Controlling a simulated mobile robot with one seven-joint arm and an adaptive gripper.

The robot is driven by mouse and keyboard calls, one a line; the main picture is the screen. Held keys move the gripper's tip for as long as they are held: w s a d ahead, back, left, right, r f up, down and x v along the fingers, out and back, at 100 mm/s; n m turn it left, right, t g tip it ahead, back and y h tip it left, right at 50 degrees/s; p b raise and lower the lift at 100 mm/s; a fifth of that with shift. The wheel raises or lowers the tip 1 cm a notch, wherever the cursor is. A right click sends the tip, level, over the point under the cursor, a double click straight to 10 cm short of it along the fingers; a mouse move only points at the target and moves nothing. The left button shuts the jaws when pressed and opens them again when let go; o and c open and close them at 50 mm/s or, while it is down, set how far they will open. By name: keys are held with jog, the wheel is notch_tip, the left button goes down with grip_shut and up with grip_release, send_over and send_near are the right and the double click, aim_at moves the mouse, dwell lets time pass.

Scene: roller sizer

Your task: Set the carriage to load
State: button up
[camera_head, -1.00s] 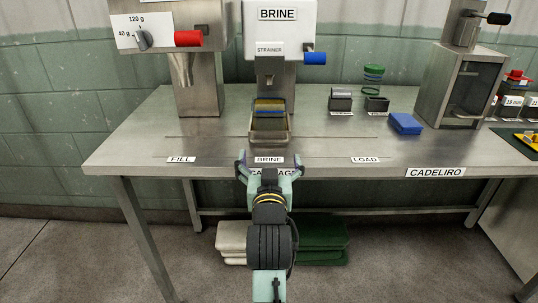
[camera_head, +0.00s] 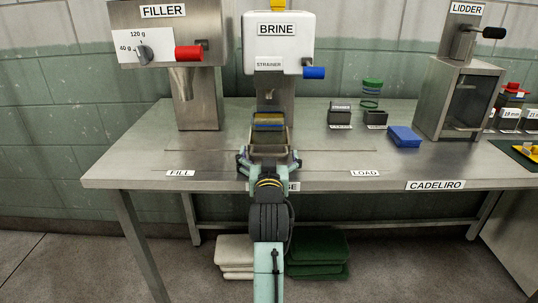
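The carriage (camera_head: 269,143) is a metal box on the track of the steel table, under the brine machine (camera_head: 278,42). Yellowish and blue-grey contents (camera_head: 268,122) show in it. It stands at the brine position; the brine label on the table edge is mostly hidden behind my arm. The load label (camera_head: 365,173) is on the table edge to its right, the fill label (camera_head: 180,173) to its left. My gripper (camera_head: 268,157) is open, its fingers spread at either side of the carriage's near end. I cannot tell whether they touch it.
The filler (camera_head: 165,55) with a red handle stands left, the lidder (camera_head: 459,90) right. A blue cloth or pad (camera_head: 404,136), dark holders (camera_head: 340,115) and green rings (camera_head: 371,92) lie at the back right. The table's front right part is clear.

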jog(key=c, duration=1.5)
